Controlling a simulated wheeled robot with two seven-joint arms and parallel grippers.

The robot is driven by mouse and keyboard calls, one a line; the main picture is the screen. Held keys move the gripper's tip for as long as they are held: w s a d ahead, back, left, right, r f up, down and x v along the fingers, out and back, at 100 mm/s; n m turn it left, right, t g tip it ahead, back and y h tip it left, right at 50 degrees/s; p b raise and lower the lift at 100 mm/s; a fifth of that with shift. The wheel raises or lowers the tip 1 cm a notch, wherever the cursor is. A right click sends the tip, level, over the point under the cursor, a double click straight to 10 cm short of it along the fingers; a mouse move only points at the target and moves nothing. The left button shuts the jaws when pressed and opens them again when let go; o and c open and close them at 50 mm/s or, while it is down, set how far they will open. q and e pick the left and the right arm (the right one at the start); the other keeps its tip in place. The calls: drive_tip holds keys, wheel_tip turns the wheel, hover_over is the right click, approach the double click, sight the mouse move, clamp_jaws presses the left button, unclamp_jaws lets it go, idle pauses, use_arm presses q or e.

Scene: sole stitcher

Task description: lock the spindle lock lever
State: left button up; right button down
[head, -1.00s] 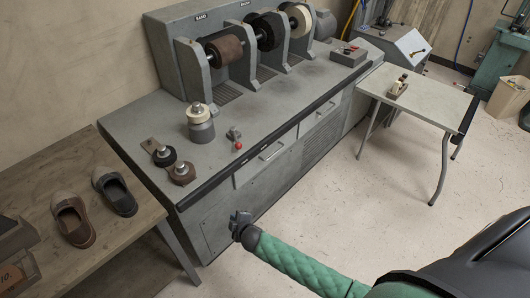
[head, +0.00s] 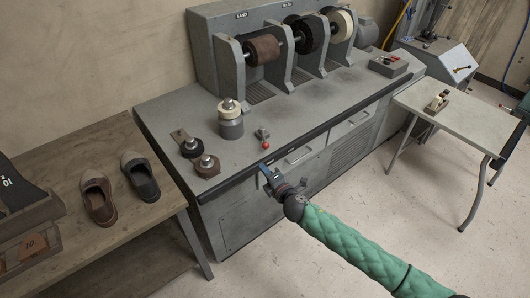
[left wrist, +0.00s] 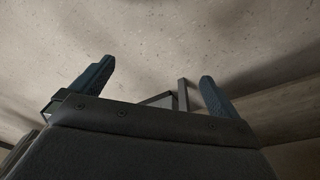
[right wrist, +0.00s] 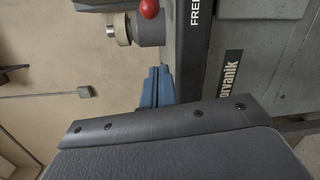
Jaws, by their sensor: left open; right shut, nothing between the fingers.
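The spindle lock lever appears to be the small lever with a red ball knob (head: 265,145) on the grey bench top, near its front edge. The red knob (right wrist: 149,8) also shows at the top of the right wrist view. My right gripper (head: 267,172) is shut and empty, just in front of the bench's dark front edge and below the knob, apart from it. Its closed blue fingers (right wrist: 159,72) show in the right wrist view. My left gripper (left wrist: 155,78) is open and empty in the left wrist view, above the floor; it is outside the head view.
The grey bench (head: 170,115) carries a stacked cylinder (head: 230,122), small spools (head: 192,147) and the sanding and brush wheels (head: 265,50). A wooden table (head: 120,215) with shoes stands at left. A small side table (head: 465,125) stands at right. The floor between is clear.

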sight(256, 158)
use_arm(q)
drive_tip(key=shift+s+f, duration=0.1)
use_arm(e)
drive_tip(key=p+x, duration=0.3)
drive_tip(key=x, duration=0.7)
drive_tip(key=shift+w+r, duration=0.1)
drive_tip(key=shift+r, duration=0.05)
drive_tip(key=shift+w+d+r+p, duration=0.15)
drive_tip(key=shift+d+p, duration=0.3)
drive_tip(key=shift+d, duration=0.5)
use_arm(q)
drive_tip(key=s+a+f, duration=0.1)
drive_tip(key=f, duration=0.4)
drive_tip(key=s+a+f, duration=0.1)
drive_tip(key=a+f, duration=0.1)
drive_tip(key=f, duration=0.4)
drive_tip(key=shift+s+f+t+p, duration=0.3)
drive_tip(key=shift+s+t+p, duration=0.05)
drive_tip(key=shift+t, duration=0.05)
use_arm(e)
drive_tip(key=shift+d, duration=1)
drive_tip(key=shift+w+d, duration=0.1)
